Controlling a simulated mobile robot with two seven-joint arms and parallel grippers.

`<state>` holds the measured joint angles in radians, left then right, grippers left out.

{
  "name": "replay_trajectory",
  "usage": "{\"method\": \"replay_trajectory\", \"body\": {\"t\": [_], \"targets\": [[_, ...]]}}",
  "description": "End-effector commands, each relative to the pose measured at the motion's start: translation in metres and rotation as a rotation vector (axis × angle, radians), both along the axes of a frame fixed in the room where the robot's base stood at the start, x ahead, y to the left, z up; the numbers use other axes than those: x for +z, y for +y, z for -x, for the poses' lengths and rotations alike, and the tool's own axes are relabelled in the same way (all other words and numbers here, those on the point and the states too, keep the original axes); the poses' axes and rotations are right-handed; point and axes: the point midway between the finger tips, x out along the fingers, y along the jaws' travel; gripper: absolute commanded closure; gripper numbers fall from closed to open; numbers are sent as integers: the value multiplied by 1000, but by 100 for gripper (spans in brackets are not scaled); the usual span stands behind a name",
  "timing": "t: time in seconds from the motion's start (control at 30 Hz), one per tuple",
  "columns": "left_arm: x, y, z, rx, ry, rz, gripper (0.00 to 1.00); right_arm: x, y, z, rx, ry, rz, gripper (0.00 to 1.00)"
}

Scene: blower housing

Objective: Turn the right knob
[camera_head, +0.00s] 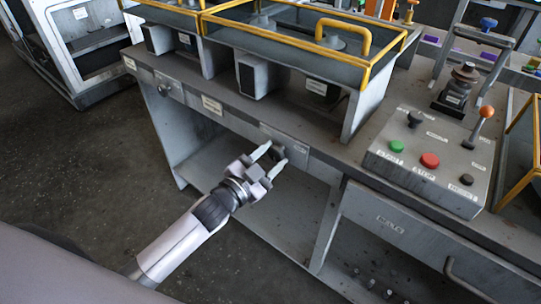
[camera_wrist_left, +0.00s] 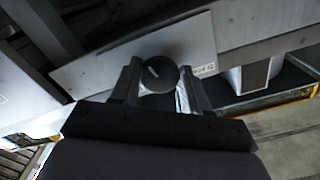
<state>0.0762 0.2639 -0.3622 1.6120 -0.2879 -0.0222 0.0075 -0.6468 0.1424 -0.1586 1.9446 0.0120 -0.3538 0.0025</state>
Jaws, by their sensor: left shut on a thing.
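The right knob (camera_head: 279,151) is a small dark round knob on a grey plate on the front edge of the workbench. In the left wrist view the knob (camera_wrist_left: 158,75) shows a short pale mark on its face. My left gripper (camera_head: 273,157) reaches up to it from the lower left. In the left wrist view the two fingers of the gripper (camera_wrist_left: 159,82) stand on either side of the knob and are shut on it. A second knob (camera_head: 163,90) sits farther left on the same front edge. My right gripper is not in view.
A control box (camera_head: 428,160) with green and red buttons and an orange-topped lever (camera_head: 480,122) stands on the bench to the right. A yellow-framed housing (camera_head: 300,50) stands above the knob. An open lower shelf (camera_head: 290,225) lies below. Floor at left is clear.

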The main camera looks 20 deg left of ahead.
Motion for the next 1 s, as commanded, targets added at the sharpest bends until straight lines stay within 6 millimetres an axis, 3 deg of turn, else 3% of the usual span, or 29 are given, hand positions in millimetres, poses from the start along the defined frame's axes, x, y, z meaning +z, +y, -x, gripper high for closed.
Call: {"method": "replay_trajectory", "body": {"t": [0.3,0.8,0.83,0.87,0.9,1.0], "targets": [[0,0,0,-1,-39,-106,85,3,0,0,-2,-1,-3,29],[0,0,0,0,-44,-122,85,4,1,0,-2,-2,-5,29],[0,0,0,0,-44,-122,45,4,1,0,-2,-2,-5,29],[0,0,0,0,-44,-122,35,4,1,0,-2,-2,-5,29],[0,0,0,0,-44,-121,29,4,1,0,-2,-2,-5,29],[0,0,0,0,-44,-121,29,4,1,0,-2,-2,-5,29]]}}
